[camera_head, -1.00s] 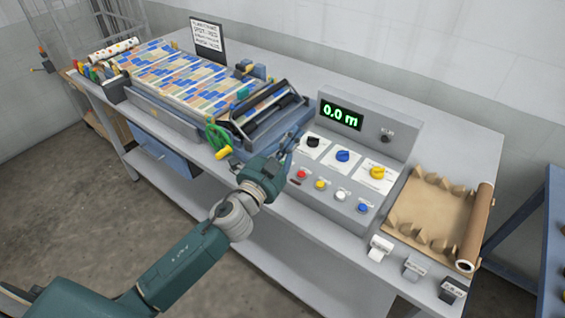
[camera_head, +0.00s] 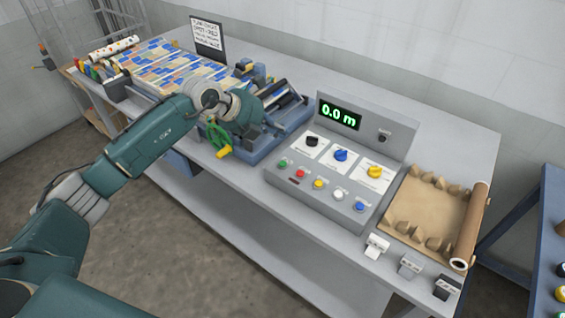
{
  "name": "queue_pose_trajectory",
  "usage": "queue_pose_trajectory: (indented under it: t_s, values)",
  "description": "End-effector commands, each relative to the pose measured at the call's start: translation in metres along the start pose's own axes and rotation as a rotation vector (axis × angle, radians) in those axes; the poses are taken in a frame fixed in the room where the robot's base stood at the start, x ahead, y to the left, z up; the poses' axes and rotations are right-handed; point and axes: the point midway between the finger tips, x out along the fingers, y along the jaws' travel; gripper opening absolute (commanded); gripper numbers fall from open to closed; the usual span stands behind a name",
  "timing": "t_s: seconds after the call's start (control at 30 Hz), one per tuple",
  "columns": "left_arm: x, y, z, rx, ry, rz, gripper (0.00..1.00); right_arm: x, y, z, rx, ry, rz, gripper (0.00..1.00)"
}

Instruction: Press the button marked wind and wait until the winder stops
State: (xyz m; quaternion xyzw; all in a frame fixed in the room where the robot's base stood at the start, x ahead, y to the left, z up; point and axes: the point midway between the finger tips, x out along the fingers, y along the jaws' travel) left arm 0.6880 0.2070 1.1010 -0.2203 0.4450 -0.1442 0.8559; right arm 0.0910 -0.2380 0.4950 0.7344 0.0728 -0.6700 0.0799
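The grey control console (camera_head: 290,190) stands mid-table with a lit green display (camera_head: 340,115) reading 0.0 m. Along its front edge are a green button (camera_head: 283,162), a red button (camera_head: 300,174), a yellow button (camera_head: 319,184), a white button (camera_head: 338,195) and a blue button (camera_head: 360,206). Their markings are too small to read, so I cannot tell which is wind. My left gripper (camera_head: 258,137) is left of the console, in front of the roller press (camera_head: 285,108), near the green handwheel (camera_head: 217,137). Its fingers are mostly hidden. My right gripper is out of view.
Black (camera_head: 312,141), blue (camera_head: 341,155) and yellow knobs (camera_head: 375,171) sit above the buttons. Right of the console lie brown paper (camera_head: 432,207) and a roll (camera_head: 470,225). Labelled blocks (camera_head: 410,265) line the front edge. A patterned sheet (camera_head: 165,65) lies at left.

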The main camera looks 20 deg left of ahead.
Motion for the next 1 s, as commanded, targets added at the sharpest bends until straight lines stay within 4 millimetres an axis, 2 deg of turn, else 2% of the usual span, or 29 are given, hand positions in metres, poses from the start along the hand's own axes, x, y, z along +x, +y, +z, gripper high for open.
queue_pose_trajectory:
  t_s: [0.47,0.67,1.0]
  values:
    - [0.005,0.003,-0.004,0.0,0.0,-0.002,0.0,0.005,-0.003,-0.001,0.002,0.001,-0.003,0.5]
    - [0.019,0.013,-0.014,0.0,0.001,-0.002,0.0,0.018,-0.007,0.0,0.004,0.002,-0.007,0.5]
    - [0.053,0.037,-0.039,0.0,0.0,-0.003,0.0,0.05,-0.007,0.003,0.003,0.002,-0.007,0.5]
